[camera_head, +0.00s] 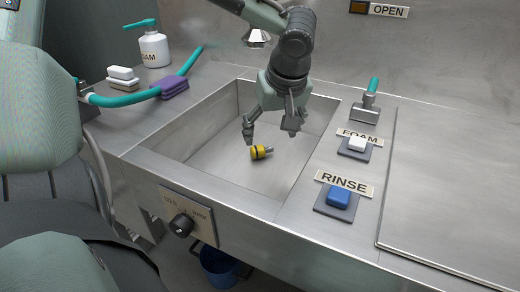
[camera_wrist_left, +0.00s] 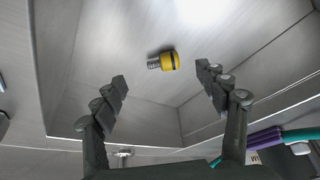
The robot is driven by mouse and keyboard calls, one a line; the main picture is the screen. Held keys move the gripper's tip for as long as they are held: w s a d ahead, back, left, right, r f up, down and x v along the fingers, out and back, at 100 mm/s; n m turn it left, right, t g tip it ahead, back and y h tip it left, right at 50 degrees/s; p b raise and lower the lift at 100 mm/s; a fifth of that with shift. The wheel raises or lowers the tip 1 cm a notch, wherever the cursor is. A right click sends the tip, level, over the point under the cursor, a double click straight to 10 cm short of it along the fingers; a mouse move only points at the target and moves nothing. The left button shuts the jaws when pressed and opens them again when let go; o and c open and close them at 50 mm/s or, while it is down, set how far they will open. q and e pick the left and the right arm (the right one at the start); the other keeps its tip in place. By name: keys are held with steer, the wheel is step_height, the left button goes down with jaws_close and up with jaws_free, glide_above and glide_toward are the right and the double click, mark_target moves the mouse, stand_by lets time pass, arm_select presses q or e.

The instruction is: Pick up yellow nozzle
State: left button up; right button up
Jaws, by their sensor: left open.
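The yellow nozzle (camera_head: 261,152) lies on its side on the floor of the metal sink basin (camera_head: 215,148). It has a dark band and a grey threaded end. My left gripper (camera_head: 270,128) is open and empty inside the basin, a little above the nozzle and apart from it. In the left wrist view the nozzle (camera_wrist_left: 163,61) lies beyond the fingertips, between their lines, with open space around it. The two fingers (camera_wrist_left: 162,80) are spread wide. My right gripper does not show in either view.
The basin walls stand close around my left gripper. A blue RINSE button (camera_head: 339,197) and a white FOAM button (camera_head: 357,144) sit right of the basin. A purple brush (camera_head: 173,87), white blocks (camera_head: 122,78) and a soap bottle (camera_head: 154,47) are at left. The right counter (camera_head: 460,170) is clear.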

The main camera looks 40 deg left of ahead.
mark_target(264, 152)
arm_select(q)
steer(key=x, duration=0.2)
steer(key=shift+w+a+f, duration=0.1)
steer(key=shift+w+f, duration=0.05)
steer(key=shift+f, duration=0.15)
steer(key=shift+a+f, duration=0.25)
steer(key=shift+f, duration=0.15)
steer(key=x, duration=0.4)
steer(key=shift+w+a+f, duration=0.1)
steer(key=shift+a+f, duration=0.2)
steer(key=shift+a, duration=0.05)
steer(key=c, duration=1.4)
steer(key=shift+o, duration=0.2)
steer(key=shift+r, duration=0.1)
